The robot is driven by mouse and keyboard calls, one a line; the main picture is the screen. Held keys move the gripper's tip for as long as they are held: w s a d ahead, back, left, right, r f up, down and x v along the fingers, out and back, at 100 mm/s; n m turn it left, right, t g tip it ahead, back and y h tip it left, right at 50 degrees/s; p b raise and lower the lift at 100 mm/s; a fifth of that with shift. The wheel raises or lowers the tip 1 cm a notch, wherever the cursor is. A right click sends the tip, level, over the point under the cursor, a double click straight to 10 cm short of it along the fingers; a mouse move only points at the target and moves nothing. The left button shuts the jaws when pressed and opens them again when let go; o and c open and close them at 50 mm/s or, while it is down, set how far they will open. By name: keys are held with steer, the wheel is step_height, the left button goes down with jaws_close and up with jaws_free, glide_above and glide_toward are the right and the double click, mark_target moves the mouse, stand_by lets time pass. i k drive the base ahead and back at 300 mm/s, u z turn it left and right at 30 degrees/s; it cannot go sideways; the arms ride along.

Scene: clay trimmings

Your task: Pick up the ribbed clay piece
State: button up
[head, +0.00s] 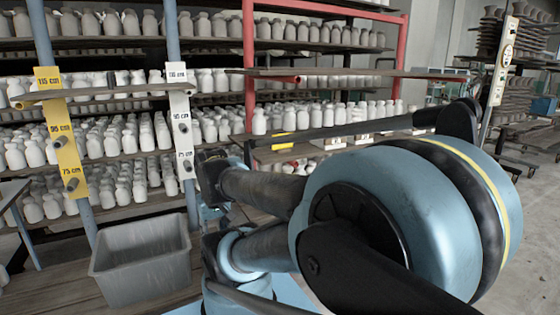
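I cannot make out a ribbed clay piece in the head view. My own blue and black arm fills the middle and right of the picture and hides much of what lies behind and below it. I cannot make out my gripper's fingers here, nor whether they hold anything.
A grey plastic bin (140,268) stands at the lower left on a wooden surface, apparently empty. Behind it, racks hold rows of pale clay bottles (130,190). Yellow (64,140) and white (181,125) height-marked posts stand before them. A red frame (249,75) rises at centre.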

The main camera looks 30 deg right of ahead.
mark_target(412, 107)
steer(key=z, duration=2.35)
steer(key=i, duration=1.85)
steer(key=z, duration=0.55)
